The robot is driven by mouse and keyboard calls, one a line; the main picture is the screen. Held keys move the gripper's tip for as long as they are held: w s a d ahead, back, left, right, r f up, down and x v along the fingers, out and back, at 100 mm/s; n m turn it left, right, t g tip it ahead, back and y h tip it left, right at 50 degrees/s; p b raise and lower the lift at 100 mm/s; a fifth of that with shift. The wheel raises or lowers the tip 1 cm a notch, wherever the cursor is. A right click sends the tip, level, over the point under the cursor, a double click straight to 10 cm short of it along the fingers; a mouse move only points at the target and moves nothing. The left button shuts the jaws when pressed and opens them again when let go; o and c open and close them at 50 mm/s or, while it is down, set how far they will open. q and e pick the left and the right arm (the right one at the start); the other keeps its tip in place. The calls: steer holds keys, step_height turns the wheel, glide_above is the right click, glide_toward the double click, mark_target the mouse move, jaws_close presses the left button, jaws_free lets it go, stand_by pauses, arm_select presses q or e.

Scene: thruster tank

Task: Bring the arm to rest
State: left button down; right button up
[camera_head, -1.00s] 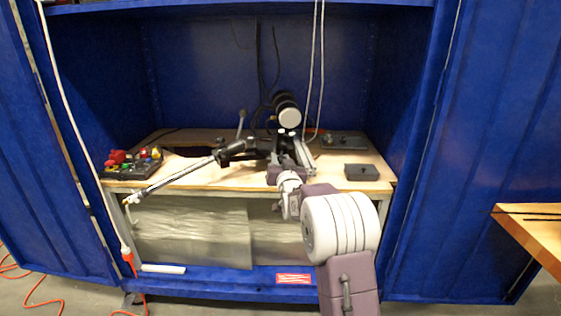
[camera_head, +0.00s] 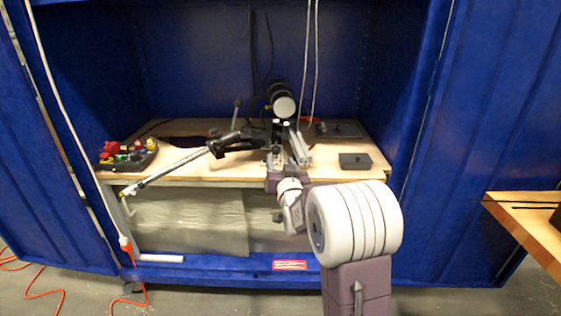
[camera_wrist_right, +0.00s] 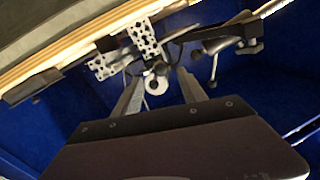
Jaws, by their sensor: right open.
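My right arm comes in from the lower right in the head view, and its gripper (camera_head: 276,158) is at the front edge of the wooden bench top, in front of the black cylinder with a white end face (camera_head: 283,104). In the right wrist view the two fingers (camera_wrist_right: 158,88) are apart, with nothing clearly held between them. A perforated metal bracket (camera_wrist_right: 146,36) and a small pale ring show beyond the fingertips. In the head view the fingertips are hard to make out against the clutter. My left gripper is in neither view.
The wooden bench top (camera_head: 190,176) stands inside a blue cabinet. A black-and-silver jointed arm (camera_head: 190,158) reaches over its front edge. A control box with coloured knobs (camera_head: 128,153) is at left, a dark box (camera_head: 356,161) at right. Cables hang behind. Another table (camera_head: 525,222) is at far right.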

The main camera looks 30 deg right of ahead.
steer(key=shift+s+a, duration=0.1)
steer(key=shift+s, duration=0.2)
